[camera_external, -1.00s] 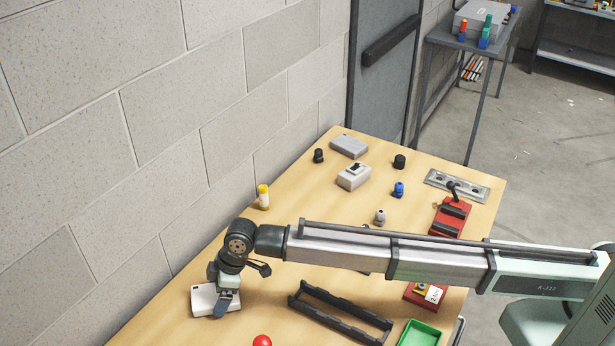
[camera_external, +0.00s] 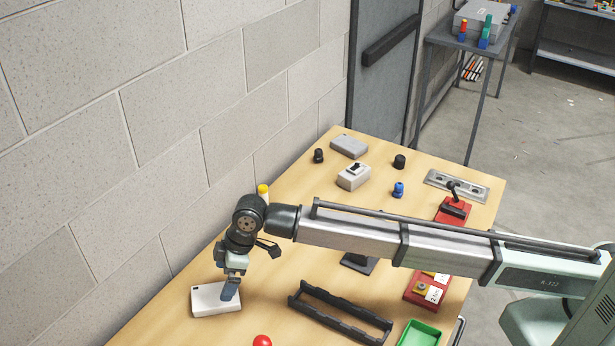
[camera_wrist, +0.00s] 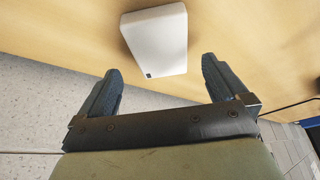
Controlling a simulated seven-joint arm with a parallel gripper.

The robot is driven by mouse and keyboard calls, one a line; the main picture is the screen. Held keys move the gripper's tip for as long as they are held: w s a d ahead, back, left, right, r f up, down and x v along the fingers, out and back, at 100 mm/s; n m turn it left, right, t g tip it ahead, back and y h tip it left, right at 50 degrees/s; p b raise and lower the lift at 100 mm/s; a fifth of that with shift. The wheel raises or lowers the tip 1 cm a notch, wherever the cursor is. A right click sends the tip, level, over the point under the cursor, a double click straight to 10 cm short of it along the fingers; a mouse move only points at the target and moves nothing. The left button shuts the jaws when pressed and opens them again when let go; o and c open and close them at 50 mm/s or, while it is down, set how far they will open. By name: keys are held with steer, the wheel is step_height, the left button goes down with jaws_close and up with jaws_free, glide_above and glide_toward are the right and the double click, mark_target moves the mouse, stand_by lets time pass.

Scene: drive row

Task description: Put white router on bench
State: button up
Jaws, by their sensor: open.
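The white router (camera_external: 217,300) is a flat white box lying on the wooden bench (camera_external: 180,325) near its wall-side edge. In the wrist view the router (camera_wrist: 155,42) lies beyond the open fingertips, with bare wood around it. My gripper (camera_external: 228,282) is just above the router in the external view, with one finger overlapping the router's right part. In the wrist view my gripper (camera_wrist: 160,85) has its two blue-grey fingers spread wide, with nothing between them.
A black rack (camera_external: 340,315) lies right of the router. A red ball (camera_external: 262,341) and a green tray (camera_external: 420,335) are near the front. A yellow-topped cylinder (camera_external: 263,191) stands behind my wrist. The block wall (camera_external: 100,130) runs close along the left.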

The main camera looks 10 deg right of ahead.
steer(key=shift+v, duration=2.6)
